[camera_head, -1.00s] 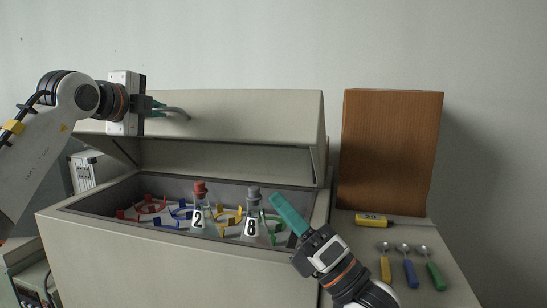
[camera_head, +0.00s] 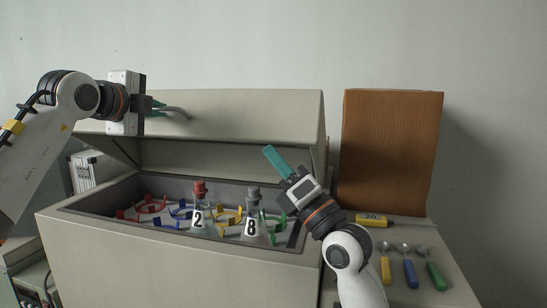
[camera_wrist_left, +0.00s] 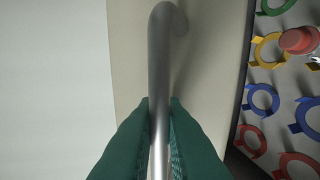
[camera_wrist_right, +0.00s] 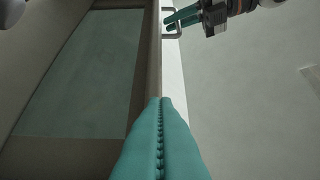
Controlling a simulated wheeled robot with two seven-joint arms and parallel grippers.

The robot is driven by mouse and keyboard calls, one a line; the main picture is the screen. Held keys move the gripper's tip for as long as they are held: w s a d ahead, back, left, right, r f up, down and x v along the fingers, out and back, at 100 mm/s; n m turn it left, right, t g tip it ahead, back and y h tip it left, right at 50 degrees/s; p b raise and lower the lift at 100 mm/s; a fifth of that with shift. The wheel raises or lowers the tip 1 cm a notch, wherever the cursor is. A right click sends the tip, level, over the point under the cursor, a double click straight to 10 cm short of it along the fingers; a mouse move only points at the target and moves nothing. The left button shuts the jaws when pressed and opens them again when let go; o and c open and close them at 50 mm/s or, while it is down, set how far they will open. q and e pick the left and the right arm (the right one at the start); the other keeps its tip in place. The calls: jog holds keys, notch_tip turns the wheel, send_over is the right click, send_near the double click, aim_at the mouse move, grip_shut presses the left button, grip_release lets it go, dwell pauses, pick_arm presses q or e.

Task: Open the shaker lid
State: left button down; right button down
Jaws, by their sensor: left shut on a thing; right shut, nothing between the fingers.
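The shaker (camera_head: 180,272) is a big beige box with its lid (camera_head: 240,108) raised and tilted up at the back. A metal bar handle (camera_head: 176,111) sits on the lid's front; it fills the middle of the left wrist view (camera_wrist_left: 161,70). My left gripper (camera_head: 160,106) is shut on this handle, its green fingers on both sides of the bar. My right gripper (camera_head: 270,153) is shut and empty, its fingertips in front of the lid's right part, above the shaker's right side. The right wrist view shows its closed green fingers (camera_wrist_right: 160,105) beside the lid's edge.
Inside the shaker stand a red-capped flask marked 2 (camera_head: 201,215) and a grey-capped flask marked 8 (camera_head: 253,222), among coloured ring holders (camera_head: 150,205). A wooden box (camera_head: 390,150), a yellow item marked 20 (camera_head: 371,220) and several coloured-handled spoons (camera_head: 410,272) are at the right.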

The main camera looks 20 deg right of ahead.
jog(key=shift+w+a+r, duration=0.15)
jog(key=shift+w+r, duration=0.05)
jog(key=shift+w, duration=0.05)
